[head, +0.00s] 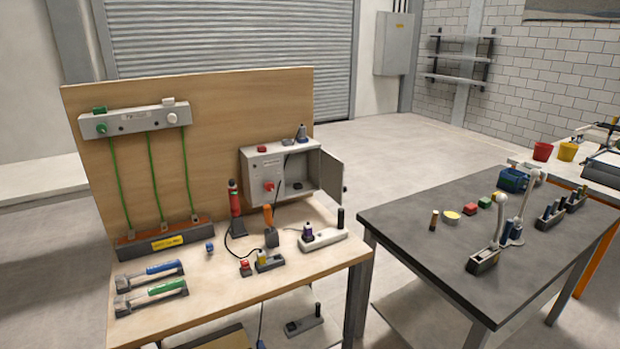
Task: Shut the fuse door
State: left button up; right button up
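A grey fuse box (265,176) is mounted low on the right part of the wooden back panel. Its fuse door (331,179) stands open, swung out to the right of the box, with a small dark knob near its free edge. The box's inside (298,178) is exposed and a small dark item lies in it. A red switch shows on the closed left part of the front. Neither of my grippers is in view.
A white block with a dark post (325,237) lies below the door. The dark table (420,225) stands to the right, with a gap between.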

aim_at(332, 168)
jog(key=u, duration=0.45)
jog(key=l+u, duration=0.15)
jog(key=u, duration=0.75)
jog(key=k+l, duration=0.1)
jog(key=l, duration=0.45)
jog(key=k+l, duration=0.1)
jog(key=l, duration=0.45)
jog(key=k+l, duration=0.1)
jog(key=l, duration=0.45)
jog(key=k+l, duration=0.1)
jog(key=l, duration=0.5)
jog(key=k+l, duration=0.1)
jog(key=l, duration=0.45)
jog(key=k+l, duration=0.15)
jog(key=l, duration=0.4)
